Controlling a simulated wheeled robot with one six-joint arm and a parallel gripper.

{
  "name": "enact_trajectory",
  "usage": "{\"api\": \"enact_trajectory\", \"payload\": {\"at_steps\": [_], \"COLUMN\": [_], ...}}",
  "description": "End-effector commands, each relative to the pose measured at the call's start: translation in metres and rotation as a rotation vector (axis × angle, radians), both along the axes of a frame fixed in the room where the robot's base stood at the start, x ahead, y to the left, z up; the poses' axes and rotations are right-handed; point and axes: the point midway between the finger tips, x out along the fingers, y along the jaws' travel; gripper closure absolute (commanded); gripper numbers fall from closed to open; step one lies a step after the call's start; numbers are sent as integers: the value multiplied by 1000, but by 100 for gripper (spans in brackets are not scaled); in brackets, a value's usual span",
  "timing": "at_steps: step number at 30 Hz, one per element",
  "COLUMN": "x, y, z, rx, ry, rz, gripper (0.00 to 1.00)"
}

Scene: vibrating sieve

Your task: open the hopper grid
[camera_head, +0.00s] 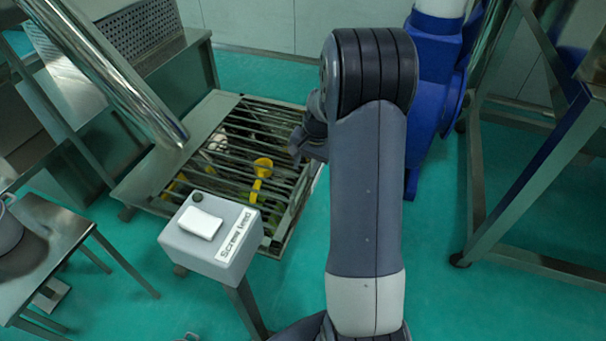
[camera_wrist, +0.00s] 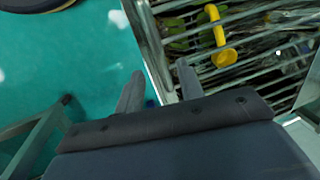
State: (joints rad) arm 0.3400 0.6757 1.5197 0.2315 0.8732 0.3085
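The hopper grid (camera_head: 235,140) is a set of dark parallel bars over a low metal hopper (camera_head: 165,165); it looks closed and lying flat. In the wrist view the grid bars (camera_wrist: 270,25) fill the upper right. My gripper (camera_wrist: 158,88) has its two fingers apart, one on each side of the hopper's side rail (camera_wrist: 150,45) in the picture. I cannot tell whether they touch it. In the head view my gripper is at the grid's right side, mostly hidden by my arm. A yellow round-ended piece (camera_head: 262,168) shows among the bars, also in the wrist view (camera_wrist: 224,57).
A grey "Screw Feed" box (camera_head: 212,232) on a post stands in front of the hopper. A metal table (camera_head: 45,245) is at left, a shiny tube (camera_head: 110,75) above it. A blue machine (camera_head: 432,75) stands behind my arm, a metal frame (camera_head: 530,180) at right. Green floor lies between.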

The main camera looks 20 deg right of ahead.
Motion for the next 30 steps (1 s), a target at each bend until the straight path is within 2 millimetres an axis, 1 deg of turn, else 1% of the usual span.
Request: {"api": "enact_trajectory", "payload": {"at_steps": [1,6,10,18,20,30], "x": [1,4,5,5,5,5], "y": [2,5,5,6,6,5], "z": [-11,-31,-37,-38,-38,-38], "rx": [1,1,-1,0,0,0], "ry": [4,2,1,0,0,0], "rz": [1,0,0,0,0,0], "gripper": [64,64,64,64,68,96]}}
